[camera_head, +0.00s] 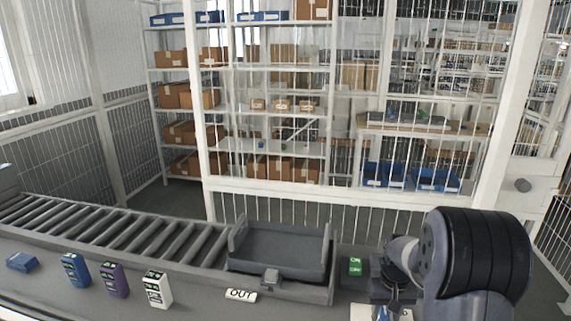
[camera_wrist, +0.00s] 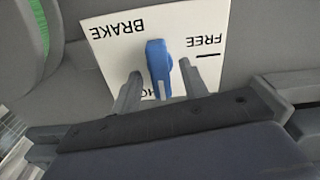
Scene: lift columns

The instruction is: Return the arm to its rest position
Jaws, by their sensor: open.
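My gripper (camera_wrist: 160,70) is open in the wrist view, with one finger on each side of a blue lever (camera_wrist: 157,56). I see gaps between the lever and the fingers; I cannot tell whether either touches it lower down. The lever stands over a white plate (camera_wrist: 112,45) marked BRAKE and FREE, with a third label partly hidden. In the head view my arm reaches down at the lower right over the same white plate (camera_head: 361,313). My fingers are mostly hidden there.
A roller conveyor (camera_head: 120,232) with a grey tray (camera_head: 280,268) at its right end runs from the left. A blue box (camera_head: 75,269), a purple box (camera_head: 114,280) and a white box (camera_head: 158,289) stand in front. A green switch (camera_head: 355,266) is left of my arm. Fencing (camera_head: 300,198) stands behind.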

